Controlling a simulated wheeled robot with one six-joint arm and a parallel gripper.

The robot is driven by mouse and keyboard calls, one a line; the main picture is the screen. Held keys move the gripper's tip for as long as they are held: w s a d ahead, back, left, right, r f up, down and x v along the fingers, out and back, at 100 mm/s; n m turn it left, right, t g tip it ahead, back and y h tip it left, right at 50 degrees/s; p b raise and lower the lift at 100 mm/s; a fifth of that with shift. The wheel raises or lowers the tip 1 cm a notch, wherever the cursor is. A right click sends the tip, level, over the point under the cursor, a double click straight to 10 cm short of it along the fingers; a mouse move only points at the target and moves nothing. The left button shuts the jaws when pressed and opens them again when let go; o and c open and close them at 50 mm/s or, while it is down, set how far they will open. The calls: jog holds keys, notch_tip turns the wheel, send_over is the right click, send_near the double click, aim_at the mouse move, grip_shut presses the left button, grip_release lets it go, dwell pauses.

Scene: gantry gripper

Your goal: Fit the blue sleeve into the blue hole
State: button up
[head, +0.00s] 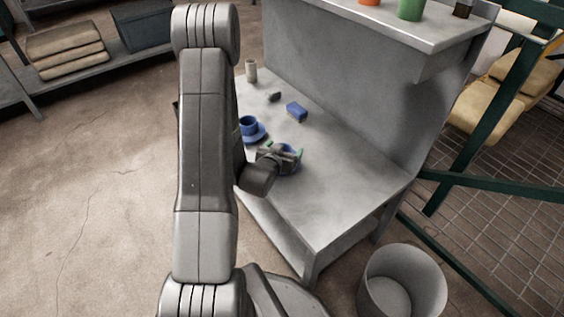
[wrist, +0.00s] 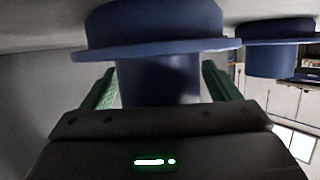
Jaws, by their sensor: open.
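A blue flanged round piece (wrist: 160,80), which looks like the sleeve, is between my gripper's green fingers. It has a narrow neck, a wide flange and a thicker round part. In the head view it is partly hidden by my gripper (head: 283,156). My gripper (wrist: 160,88) is open, with one finger on each side of the neck and visible gaps beside it. A second blue flanged piece (head: 248,126), with a round, cup-like top, stands just left of it on the bench. It also shows at the right of the wrist view (wrist: 271,62). I cannot clearly see a blue hole.
The grey bench (head: 325,195) is clear at the front right. A blue block (head: 296,111), a small dark piece (head: 274,97) and a beige cylinder (head: 251,70) lie farther back. A raised panel and shelf (head: 450,25) bound the right. A bin (head: 402,285) stands on the floor.

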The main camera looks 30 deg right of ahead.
jog(key=c, duration=1.2)
jog(key=shift+r, duration=0.1)
